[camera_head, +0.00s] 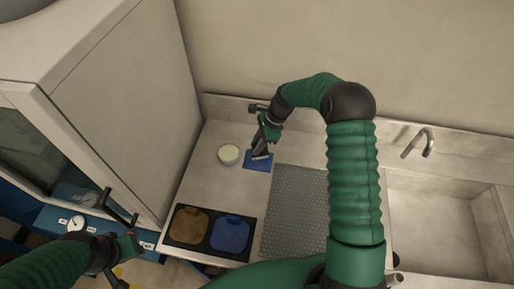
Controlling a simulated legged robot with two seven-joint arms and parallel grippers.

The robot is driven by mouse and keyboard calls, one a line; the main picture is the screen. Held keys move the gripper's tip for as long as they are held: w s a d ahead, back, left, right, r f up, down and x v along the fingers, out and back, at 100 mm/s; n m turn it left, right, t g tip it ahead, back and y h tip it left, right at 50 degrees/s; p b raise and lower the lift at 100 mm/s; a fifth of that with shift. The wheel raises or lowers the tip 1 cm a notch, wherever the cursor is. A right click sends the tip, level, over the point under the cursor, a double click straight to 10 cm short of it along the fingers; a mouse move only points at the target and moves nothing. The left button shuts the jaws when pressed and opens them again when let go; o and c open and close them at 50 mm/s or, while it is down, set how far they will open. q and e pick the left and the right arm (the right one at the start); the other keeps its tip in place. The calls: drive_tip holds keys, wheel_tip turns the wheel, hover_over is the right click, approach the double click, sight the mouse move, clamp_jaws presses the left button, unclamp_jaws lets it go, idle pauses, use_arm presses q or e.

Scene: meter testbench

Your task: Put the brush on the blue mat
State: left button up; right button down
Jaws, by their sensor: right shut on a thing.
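The small blue mat (252,165) lies on the countertop, right of a round white bowl. My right gripper (261,147) points down just over the mat and is shut on the brush (259,157). Only a small pale and dark part of the brush shows, over the mat's upper right part; the gripper hides the rest. I cannot tell whether the brush touches the mat. My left gripper (130,245) is low at the left, by the counter's front edge, and its fingers are too unclear to judge.
The white bowl (228,154) stands close left of the mat. A grey textured mat (296,210) lies to the right, before the sink (440,232) with its faucet (420,142). A black tray (209,234) holds brown and blue pads. A white cabinet (125,100) stands left.

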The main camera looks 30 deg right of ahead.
drive_tip(key=x, duration=0.2)
drive_tip(key=shift+s+f+p, duration=0.2)
drive_tip(key=shift+f+p, duration=0.15)
drive_tip(key=shift+p, duration=0.05)
drive_tip(key=shift+a+f, duration=0.15)
drive_tip(key=c, duration=1.6)
unclamp_jaws()
drive_tip(key=shift+f, duration=0.1)
drive_tip(key=o, duration=0.4)
use_arm(q)
drive_tip(key=shift+a+r, duration=0.2)
drive_tip(key=shift+r, duration=0.2)
use_arm(e)
drive_tip(key=shift+d, duration=0.3)
